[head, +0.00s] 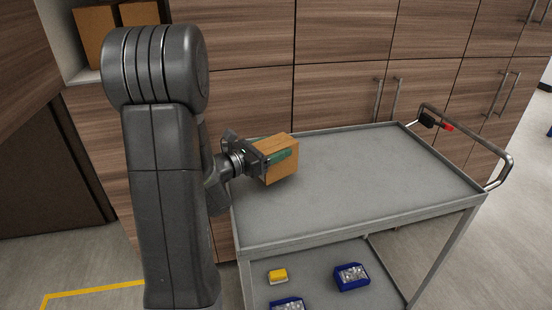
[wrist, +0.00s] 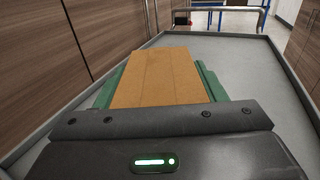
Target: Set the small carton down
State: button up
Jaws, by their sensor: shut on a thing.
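The small carton (head: 281,172) is a brown cardboard box, held at the left end of the grey trolley's top shelf (head: 370,180). My gripper (head: 280,157) comes in from the left and is shut on it, with a green finger along its side. In the wrist view the carton (wrist: 158,78) sits between the two green fingers, upright, with the grey top around and beyond it. The carton's lower edge looks at or just above the top; I cannot tell whether it touches.
The top shelf is otherwise bare, with a raised rim and a handle (head: 492,150) at its right end. Blue bins (head: 351,277) and a yellow item (head: 277,276) are on the lower shelf. Wooden cabinets (head: 340,95) stand close behind the trolley.

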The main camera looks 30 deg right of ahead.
jog(key=shift+f, duration=1.5)
jog(key=shift+f+b, duration=0.2)
jog(key=shift+b, duration=0.15)
jog(key=o, duration=1.2)
jog(key=shift+o, duration=0.2)
jog(key=shift+r, duration=0.1)
jog(key=shift+r+p, duration=0.1)
jog(key=shift+p, duration=0.2)
jog(key=a, duration=0.8)
jog(key=s+a, duration=0.1)
jog(key=a, duration=0.3)
jog(key=shift+b, duration=0.4)
